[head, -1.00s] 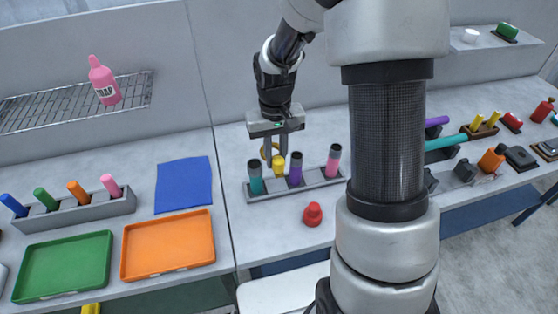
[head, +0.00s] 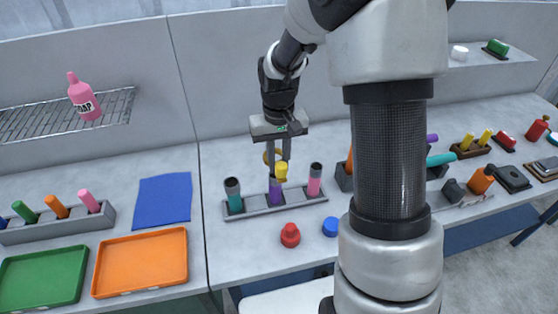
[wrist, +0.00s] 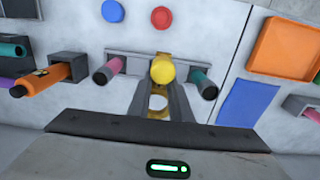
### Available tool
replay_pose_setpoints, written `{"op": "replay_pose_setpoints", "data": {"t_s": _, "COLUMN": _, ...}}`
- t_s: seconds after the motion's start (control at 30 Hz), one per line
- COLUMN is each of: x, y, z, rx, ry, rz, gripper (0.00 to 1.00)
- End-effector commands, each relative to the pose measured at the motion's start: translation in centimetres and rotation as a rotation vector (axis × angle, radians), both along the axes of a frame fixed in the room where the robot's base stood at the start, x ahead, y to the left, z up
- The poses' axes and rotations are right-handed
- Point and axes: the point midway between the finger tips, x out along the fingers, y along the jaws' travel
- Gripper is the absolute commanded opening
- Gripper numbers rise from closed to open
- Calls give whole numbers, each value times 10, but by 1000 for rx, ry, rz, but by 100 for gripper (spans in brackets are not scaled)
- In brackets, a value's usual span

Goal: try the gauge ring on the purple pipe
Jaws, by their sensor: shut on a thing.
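My gripper (head: 279,158) points down over the pipe rack and is shut on the yellow gauge ring (head: 281,171). In the wrist view a round yellow knob (wrist: 162,70) sits between the fingertips, with a yellow loop (wrist: 158,103) behind it. The purple pipe (head: 272,189) stands upright in the grey rack (head: 262,211), between the teal pipe (head: 235,202) and the pink pipe (head: 314,185). The yellow piece overlaps the purple pipe's top in the head view. The knob and fingers hide that pipe in the wrist view. I cannot tell whether the ring touches or surrounds it.
A red cap (head: 290,235) and a blue cap (head: 330,227) stand in front of the rack. To the left lie a blue cloth (head: 163,199), an orange tray (head: 140,263) and a green tray (head: 42,277). More holders with pipes stand right, partly behind my arm.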

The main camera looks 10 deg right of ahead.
Motion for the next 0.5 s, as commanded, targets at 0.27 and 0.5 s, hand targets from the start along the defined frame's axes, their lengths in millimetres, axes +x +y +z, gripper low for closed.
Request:
{"op": "replay_pose_setpoints", "data": {"t_s": 0.27, "x": 0, "y": 0, "z": -29, "rx": 0, "ry": -1, "rz": -1, "gripper": 0}}
{"op": "replay_pose_setpoints", "data": {"t_s": 0.5, "x": 0, "y": 0, "z": -48, "rx": 0, "ry": 0, "rz": -1, "gripper": 0}}
